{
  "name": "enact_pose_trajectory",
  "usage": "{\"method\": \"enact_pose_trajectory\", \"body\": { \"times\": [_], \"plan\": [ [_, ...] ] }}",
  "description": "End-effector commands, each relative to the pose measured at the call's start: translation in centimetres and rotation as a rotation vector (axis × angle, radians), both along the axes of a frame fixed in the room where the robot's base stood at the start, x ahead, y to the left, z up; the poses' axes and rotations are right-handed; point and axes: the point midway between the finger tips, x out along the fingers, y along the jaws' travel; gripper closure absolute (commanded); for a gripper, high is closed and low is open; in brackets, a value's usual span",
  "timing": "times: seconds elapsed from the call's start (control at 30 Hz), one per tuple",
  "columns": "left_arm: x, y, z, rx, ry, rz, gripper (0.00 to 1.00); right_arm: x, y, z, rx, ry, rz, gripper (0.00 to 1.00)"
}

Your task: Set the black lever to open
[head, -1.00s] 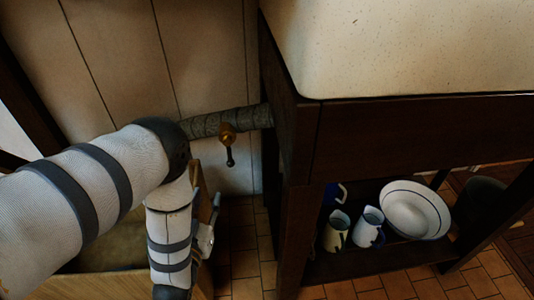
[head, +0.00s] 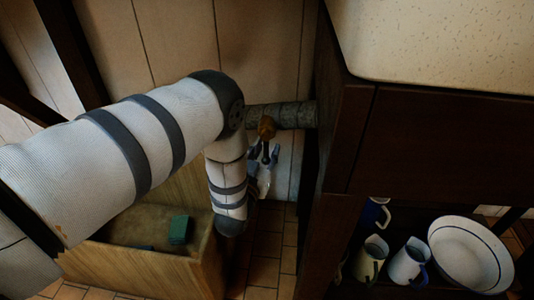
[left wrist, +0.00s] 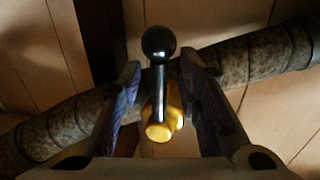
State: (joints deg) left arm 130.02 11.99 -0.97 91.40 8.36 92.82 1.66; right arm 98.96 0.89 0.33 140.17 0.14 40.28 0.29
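The black lever (head: 265,148) hangs down from a brass valve (head: 267,128) on a wrapped pipe (head: 290,115). In the left wrist view, the lever's black ball (left wrist: 158,42) and rod stand between the fingers of my left gripper (left wrist: 160,72), with the brass part (left wrist: 160,128) behind. The fingers are open, one on each side of the lever, with visible gaps. In the head view, my left gripper (head: 264,158) is just below the valve, partly hidden by my arm. My right gripper is not in view.
A dark wooden cabinet (head: 345,130) with a pale speckled top (head: 440,40) stands close on the right. Its lower shelf holds jugs (head: 408,262) and a white bowl (head: 468,255). A wooden box (head: 150,265) with a green item (head: 180,229) stands below my arm.

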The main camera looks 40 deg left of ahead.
Motion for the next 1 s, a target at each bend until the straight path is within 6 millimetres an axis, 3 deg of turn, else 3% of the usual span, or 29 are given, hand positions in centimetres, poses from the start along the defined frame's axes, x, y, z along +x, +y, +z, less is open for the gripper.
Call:
{"method": "enact_pose_trajectory", "body": {
  "times": [0.13, 0.3, 0.73, 1.0],
  "plan": [
    [0.0, 0.0, 0.1, 0.000, 0.000, 0.000, 0.69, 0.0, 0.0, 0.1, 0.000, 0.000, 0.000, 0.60],
    [0.0, 0.0, 0.0, 0.000, 0.000, 0.000, 1.00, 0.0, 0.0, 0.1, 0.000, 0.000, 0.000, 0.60],
    [-0.2, 0.1, 0.1, 0.028, 0.019, -0.001, 1.00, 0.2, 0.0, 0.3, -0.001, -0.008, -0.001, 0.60],
    [-0.6, 0.8, 0.4, 0.172, 0.108, -0.003, 1.00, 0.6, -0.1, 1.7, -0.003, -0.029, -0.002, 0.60]
  ]
}}
